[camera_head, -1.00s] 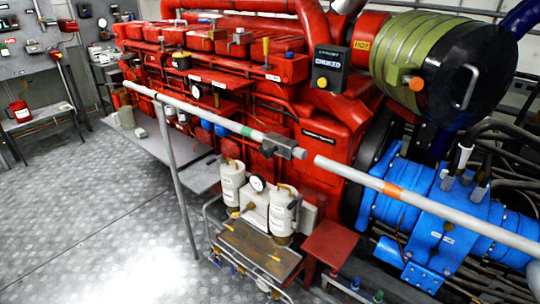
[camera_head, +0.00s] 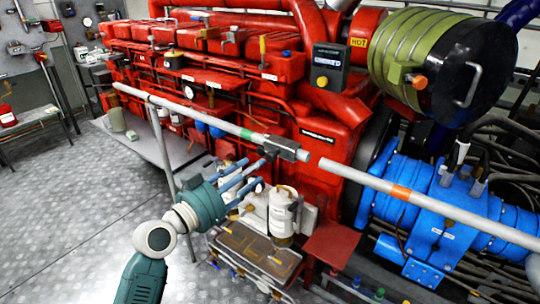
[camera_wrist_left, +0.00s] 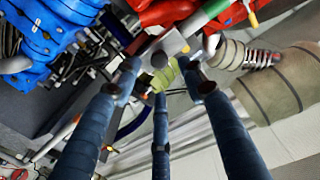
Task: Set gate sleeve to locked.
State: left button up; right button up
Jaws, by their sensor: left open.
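The gate sleeve (camera_head: 283,149) is a dark grey block around the end of the left grey rail (camera_head: 215,122), right of a green band. A small dark handle sticks out from it toward the lower left. A short gap separates the left rail's bare tip from the right rail (camera_head: 440,209), which carries an orange band. My left gripper (camera_head: 257,170) is open, its blue fingers pointing up at the sleeve's handle from just below left. In the wrist view, the sleeve (camera_wrist_left: 170,45) shows beyond the spread fingers (camera_wrist_left: 160,78). Contact cannot be told. My right gripper is not in view.
A red engine (camera_head: 335,140) stands behind the rails, with a blue unit (camera_head: 400,175) at the right. White filters (camera_head: 283,215) and a brown-topped tray (camera_head: 250,248) sit below the sleeve. A grey post (camera_head: 163,145) supports the left rail. The floor at left is clear.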

aim_at(269, 159)
pick_arm(q)
jog(key=p+x, duration=0.2)
jog(key=x, duration=0.6)
jog(key=shift+w+d, duration=0.1)
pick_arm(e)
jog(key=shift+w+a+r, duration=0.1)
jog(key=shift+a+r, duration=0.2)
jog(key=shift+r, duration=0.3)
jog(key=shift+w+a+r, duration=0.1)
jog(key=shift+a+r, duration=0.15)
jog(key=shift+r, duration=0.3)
pick_arm(q)
grip_shut()
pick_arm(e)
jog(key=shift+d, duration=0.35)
